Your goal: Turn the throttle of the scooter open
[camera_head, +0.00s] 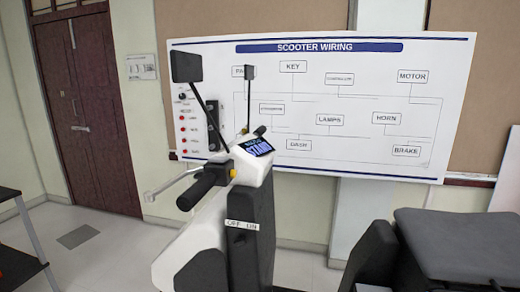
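The scooter's handlebar and white-and-black front column (262,215) stand at the middle left. A thick black handlebar grip (203,186) points toward me at the near side, with a pale lever (172,186) beside it. The tip of a second black grip (260,131) shows at the far side, mostly hidden behind the display. I cannot tell from this picture which grip is the throttle or how far it is turned. A lit display (258,147) sits between them. Neither of my grippers is in view.
Two mirrors (187,67) rise on stalks above the handlebar. An OFF/ON label (242,225) is on the column. The dark seat (455,245) is at lower right. A wiring board (340,105) hangs behind. A dark table edge (15,265) is at far left.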

